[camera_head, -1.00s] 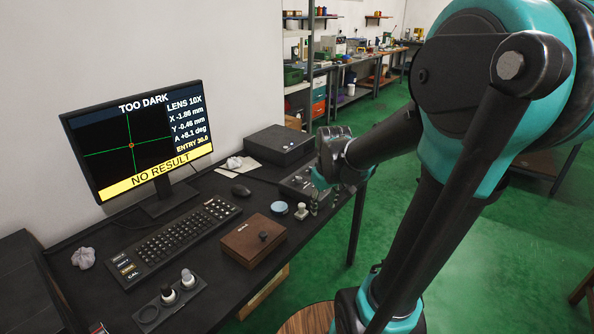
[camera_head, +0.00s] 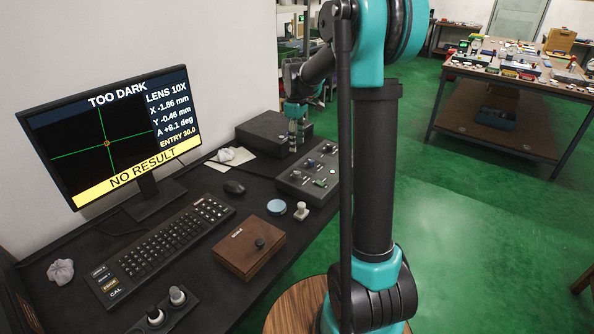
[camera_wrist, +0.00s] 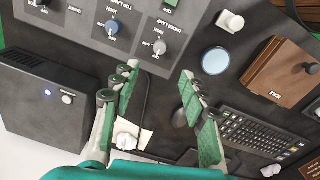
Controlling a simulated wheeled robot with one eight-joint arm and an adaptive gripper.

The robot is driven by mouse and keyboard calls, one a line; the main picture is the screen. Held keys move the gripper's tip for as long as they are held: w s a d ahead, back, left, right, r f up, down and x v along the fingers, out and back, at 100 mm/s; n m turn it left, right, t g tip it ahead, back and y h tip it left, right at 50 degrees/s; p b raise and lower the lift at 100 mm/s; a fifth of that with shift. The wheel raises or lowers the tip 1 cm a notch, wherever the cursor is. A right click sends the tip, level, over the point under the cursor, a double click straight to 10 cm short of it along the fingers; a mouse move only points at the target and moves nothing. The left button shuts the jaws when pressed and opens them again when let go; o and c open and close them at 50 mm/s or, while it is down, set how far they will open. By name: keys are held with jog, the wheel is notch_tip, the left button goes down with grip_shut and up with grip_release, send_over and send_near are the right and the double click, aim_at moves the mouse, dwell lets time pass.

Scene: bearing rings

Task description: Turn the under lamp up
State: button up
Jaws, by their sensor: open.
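The control panel (camera_head: 308,172) lies on the desk, with several knobs and a lit green spot. In the wrist view its lower edge (camera_wrist: 85,35) shows at the top. There a grey knob (camera_wrist: 160,47) sits by the label that seems to read UNDER LAMP, and a blue knob (camera_wrist: 112,27) by TOP LAMP. My gripper (camera_wrist: 157,88) is open and empty, its green-padded fingers apart, below the knobs in that picture. In the head view my gripper (camera_head: 297,132) hangs near the panel's far edge. The monitor (camera_head: 115,130) reads TOO DARK and NO RESULT.
A black box (camera_head: 262,130) stands behind the panel. A blue disc (camera_head: 276,208), a small white-topped piece (camera_head: 301,210), a brown wooden box (camera_head: 243,256), a mouse (camera_head: 234,187) and a keyboard (camera_head: 165,245) lie on the desk. A cluttered bench (camera_head: 510,75) stands at the right.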

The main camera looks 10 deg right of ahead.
aim_at(297, 173)
notch_tip(297, 173, down, 13)
jog(key=shift+w+d+f, duration=0.15)
jog(key=shift+c, duration=0.6)
grip_shut()
